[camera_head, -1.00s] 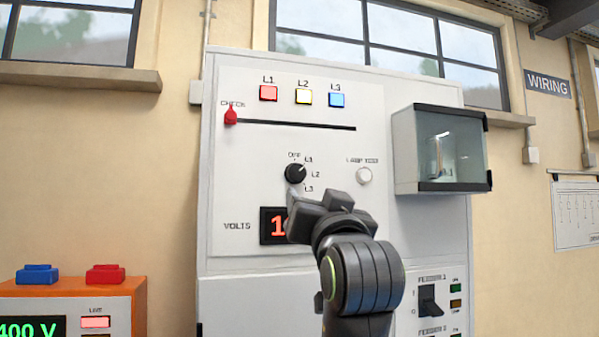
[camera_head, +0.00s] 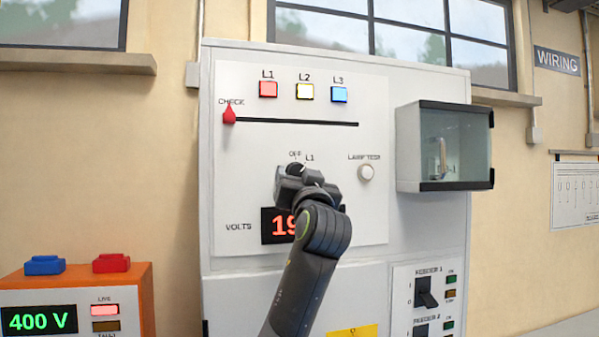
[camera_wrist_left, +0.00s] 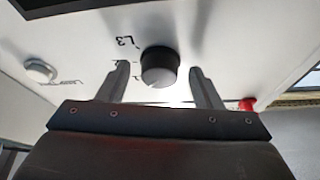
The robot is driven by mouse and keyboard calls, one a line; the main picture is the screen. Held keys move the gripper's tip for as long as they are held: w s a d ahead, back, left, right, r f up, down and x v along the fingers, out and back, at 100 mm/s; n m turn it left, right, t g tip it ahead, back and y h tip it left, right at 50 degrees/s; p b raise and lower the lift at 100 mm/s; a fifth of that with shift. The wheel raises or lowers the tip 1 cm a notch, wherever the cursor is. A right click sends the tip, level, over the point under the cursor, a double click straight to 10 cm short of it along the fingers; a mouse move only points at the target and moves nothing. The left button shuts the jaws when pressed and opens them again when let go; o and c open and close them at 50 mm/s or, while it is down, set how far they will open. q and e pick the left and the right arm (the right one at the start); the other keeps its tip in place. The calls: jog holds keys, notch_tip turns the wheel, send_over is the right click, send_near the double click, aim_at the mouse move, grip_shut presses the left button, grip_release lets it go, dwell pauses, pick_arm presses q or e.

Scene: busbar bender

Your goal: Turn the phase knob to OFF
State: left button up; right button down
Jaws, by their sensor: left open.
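The phase knob (camera_head: 294,168) is a round black knob on the white panel, below the row of lamps. In the head view its top edge shows under the OFF and L1 labels; my left gripper (camera_head: 290,180) hides the rest. In the left wrist view the knob (camera_wrist_left: 160,66) stands between the two fingertips of my left gripper (camera_wrist_left: 160,72), with a visible gap on each side. The gripper is open. The L3 label shows beside the knob there. I cannot clearly tell which label the knob's mark faces. My right gripper is out of view.
A red CHECK slider (camera_head: 229,115) sits at the left end of a black slot above the knob. A lamp test button (camera_head: 366,172) is to the right. A clear-fronted box (camera_head: 445,147) juts out farther right. A red-digit volts display (camera_head: 272,226) is partly hidden below.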

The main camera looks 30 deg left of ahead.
pick_arm(q)
jog(key=shift+c, duration=0.2)
jog(key=c, duration=0.9)
jog(key=shift+w+d+n+g+y+b, duration=0.1)
jog(key=shift+n+g+y+b, duration=0.45)
jog(key=shift+n+g+b, duration=1.15)
jog(key=shift+w+d+n+g+y+b, duration=0.15)
jog(key=shift+n+y+b, duration=0.7)
jog(key=shift+n, duration=1.7)
jog(key=shift+w+n+g+y+b, duration=0.1)
jog(key=shift+n+g+y+b, duration=0.2)
jog(key=shift+n+g+b, duration=1.15)
jog(key=shift+c, duration=0.2)
jog(key=shift+r+n+t, duration=0.1)
jog(key=shift+n+t, duration=0.2)
jog(key=shift+n, duration=0.7)
jog(key=o, duration=1)
